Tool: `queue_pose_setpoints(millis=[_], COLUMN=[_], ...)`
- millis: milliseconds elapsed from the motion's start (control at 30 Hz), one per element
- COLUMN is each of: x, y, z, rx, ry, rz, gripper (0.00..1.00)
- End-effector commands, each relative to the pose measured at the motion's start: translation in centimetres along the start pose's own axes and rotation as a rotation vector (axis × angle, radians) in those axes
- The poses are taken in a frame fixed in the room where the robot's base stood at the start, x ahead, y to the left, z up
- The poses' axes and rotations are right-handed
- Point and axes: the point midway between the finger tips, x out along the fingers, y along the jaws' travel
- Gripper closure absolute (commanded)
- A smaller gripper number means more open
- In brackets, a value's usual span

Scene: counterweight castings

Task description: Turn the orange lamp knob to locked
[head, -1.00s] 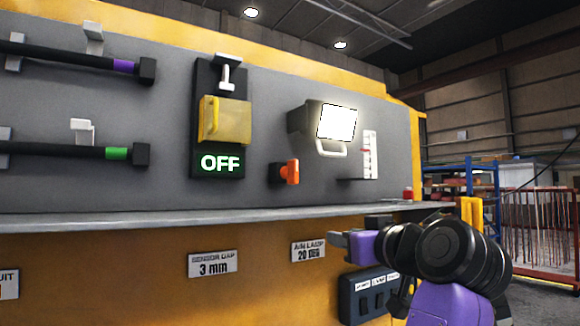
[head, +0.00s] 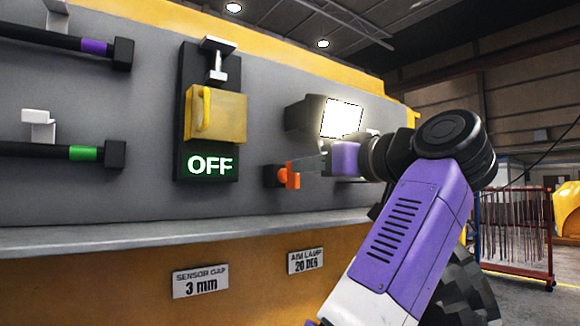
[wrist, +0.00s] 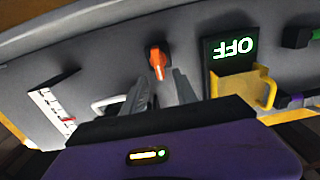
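The orange lamp knob (head: 289,177) sits on a dark base on the grey panel, below and left of the lit lamp (head: 342,119). My gripper (head: 304,165) reaches in from the right, its fingertips close to the knob. In the wrist view the knob (wrist: 157,60) shows just beyond and between the two spread fingers (wrist: 160,80). The fingers are open and hold nothing. Contact with the knob cannot be told. No locked mark on the knob can be made out.
A yellow cover (head: 216,115) over a switch and a lit OFF sign (head: 210,165) are left of the knob. A grey ledge (head: 150,236) runs below. The lamp's handle (wrist: 108,103) and a white scale (wrist: 52,108) lie near the fingers in the wrist view.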

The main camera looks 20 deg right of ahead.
Motion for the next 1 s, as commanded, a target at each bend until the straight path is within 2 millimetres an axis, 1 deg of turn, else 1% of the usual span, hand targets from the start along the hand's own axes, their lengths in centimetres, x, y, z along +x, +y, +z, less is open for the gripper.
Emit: queue_pose_setpoints(millis=[33,200,400,533,767,867,900,933,967,1000], x=[0.8,3.5,5.7,6.2,6.3,6.3,6.3,6.3,6.3,6.3], y=[-0.2,-0.2,0.0,0.0,0.0,0.0,0.0,0.0,0.0,0.0], z=[-0.2,-0.2,-0.1,0.0,0.1,0.1,0.1,0.1,0.1,0.1], rx=[0.002,0.002,0.001,0.0,0.0,0.0,0.0,0.0,0.0,0.0], ry=[-0.003,-0.003,-0.001,-0.001,-0.001,-0.001,-0.001,-0.001,-0.001,-0.001], rz=[-0.003,-0.004,-0.001,0.0,0.001,0.001,0.001,0.001,0.001,0.0], gripper=[0.65,0.65,0.65,0.65,0.65,0.83,0.91,0.97,1.0,1.0])
